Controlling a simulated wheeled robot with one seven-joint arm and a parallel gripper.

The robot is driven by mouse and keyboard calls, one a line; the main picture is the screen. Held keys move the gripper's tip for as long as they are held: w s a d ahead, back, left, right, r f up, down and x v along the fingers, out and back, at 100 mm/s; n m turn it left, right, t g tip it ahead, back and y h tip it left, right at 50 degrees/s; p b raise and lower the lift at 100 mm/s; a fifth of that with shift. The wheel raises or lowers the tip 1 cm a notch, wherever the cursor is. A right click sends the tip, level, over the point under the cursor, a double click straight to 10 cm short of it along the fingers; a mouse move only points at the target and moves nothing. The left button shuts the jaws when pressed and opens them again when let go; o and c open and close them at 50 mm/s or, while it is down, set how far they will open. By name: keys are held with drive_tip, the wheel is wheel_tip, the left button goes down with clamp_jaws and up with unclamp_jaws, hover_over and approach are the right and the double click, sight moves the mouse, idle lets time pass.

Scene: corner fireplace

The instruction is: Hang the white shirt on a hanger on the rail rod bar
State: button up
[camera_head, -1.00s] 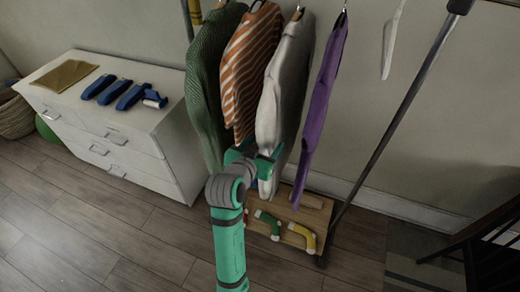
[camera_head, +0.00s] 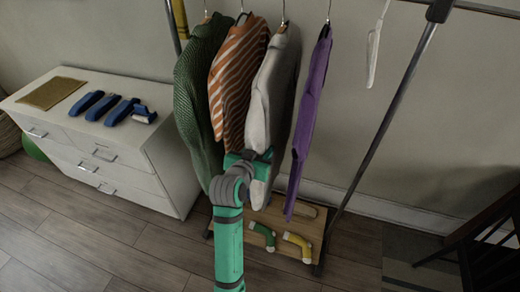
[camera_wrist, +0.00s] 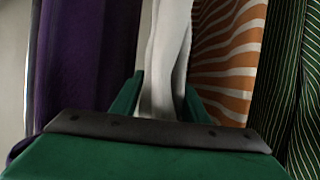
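The white shirt (camera_head: 269,95) hangs upright from its hook in a row with other clothes, between the orange striped shirt and the purple garment. My gripper (camera_head: 262,158) is low at the shirt's front edge. In the wrist view my gripper's two green fingers (camera_wrist: 163,95) stand apart, one on each side of the pale cloth of the white shirt (camera_wrist: 170,40). The cloth nearly fills the gap; I cannot tell whether the fingers press on it. An empty white hanger (camera_head: 376,50) hangs farther right. The rail above the clothes is mostly out of view.
A green garment (camera_head: 200,100) and an orange striped shirt (camera_head: 236,80) hang left, a purple garment (camera_head: 310,110) right. A slanting rack post (camera_head: 392,115) stands right. A wooden shelf (camera_head: 312,228) with boots is below. A white dresser (camera_head: 150,160) stands left.

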drive_tip(key=shift+r, duration=0.1)
drive_tip(key=shift+c, duration=0.4)
drive_tip(key=shift+s+a+r, duration=0.1)
drive_tip(key=shift+s+r, duration=0.05)
drive_tip(key=shift+r, duration=0.4)
drive_tip(key=shift+s+r, duration=0.15)
drive_tip(key=shift+r, duration=0.35)
drive_tip(key=shift+s, duration=0.15)
drive_tip(key=shift+v, duration=1.6)
drive_tip(key=shift+r, duration=0.1)
drive_tip(key=shift+s, duration=0.1)
